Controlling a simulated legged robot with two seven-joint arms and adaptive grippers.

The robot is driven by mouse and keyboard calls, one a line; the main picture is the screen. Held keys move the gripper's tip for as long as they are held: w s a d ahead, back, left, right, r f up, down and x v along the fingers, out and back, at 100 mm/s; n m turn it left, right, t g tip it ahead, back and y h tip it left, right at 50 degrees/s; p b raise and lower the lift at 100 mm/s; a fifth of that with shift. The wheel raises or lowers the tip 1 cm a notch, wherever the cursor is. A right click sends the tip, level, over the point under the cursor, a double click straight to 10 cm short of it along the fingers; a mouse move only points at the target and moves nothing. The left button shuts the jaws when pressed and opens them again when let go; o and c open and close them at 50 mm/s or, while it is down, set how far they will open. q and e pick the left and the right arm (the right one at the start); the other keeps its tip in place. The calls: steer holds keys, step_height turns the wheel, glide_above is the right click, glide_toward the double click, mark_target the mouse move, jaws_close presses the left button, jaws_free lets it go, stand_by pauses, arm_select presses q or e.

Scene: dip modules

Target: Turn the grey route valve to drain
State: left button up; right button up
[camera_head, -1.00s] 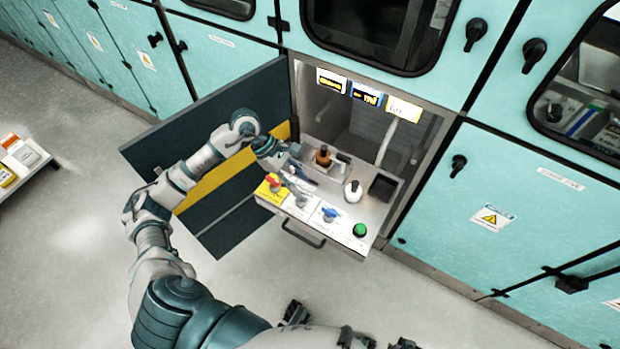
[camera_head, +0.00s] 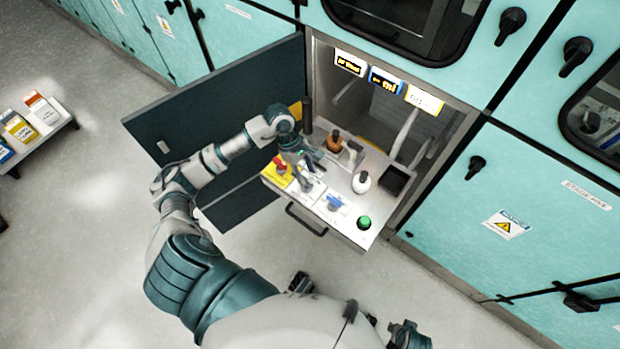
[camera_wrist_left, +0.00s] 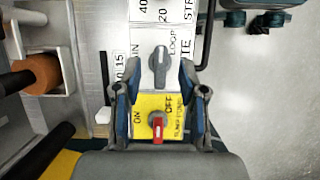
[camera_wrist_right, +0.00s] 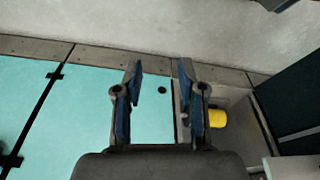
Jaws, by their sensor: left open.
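The grey route valve (camera_wrist_left: 159,60) is a dark grey knob on a white plate in the left wrist view, its handle roughly upright in the picture. The word LOOP is to its right; a partly covered word ending in "IN" is to its left. My left gripper (camera_wrist_left: 160,66) is open, its fingertips on either side of the knob with gaps showing. Whether it touches the knob is unclear. In the head view my left gripper (camera_head: 297,163) is over the panel and partly hides the valve. My right gripper (camera_wrist_right: 159,68) is open and empty, away from the panel.
A red knob (camera_wrist_left: 157,127) on a yellow ON/OFF plate is beside the grey valve. A blue knob (camera_head: 335,203), green button (camera_head: 364,222), white bottle (camera_head: 361,182) and brown bottle (camera_head: 335,142) share the drawer. An open dark door (camera_head: 225,110) stands left, behind my arm.

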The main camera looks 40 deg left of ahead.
mark_target(305, 178)
arm_select(q)
steer(key=f, duration=0.2)
steer(key=a+f, duration=0.1)
steer(key=f, duration=0.1)
steer(key=shift+a, duration=0.1)
steer(key=shift+a+f, duration=0.15)
steer(key=shift+a, duration=0.05)
steer(key=shift+d, duration=0.4)
steer(key=shift+d+r, duration=0.3)
steer(key=shift+d, duration=0.55)
steer(key=c, duration=0.8)
steer(key=shift+a+f, duration=0.1)
steer(key=shift+a, duration=0.7)
arm_select(e)
steer(key=shift+a+r, duration=0.65)
steer(key=shift+a, duration=0.15)
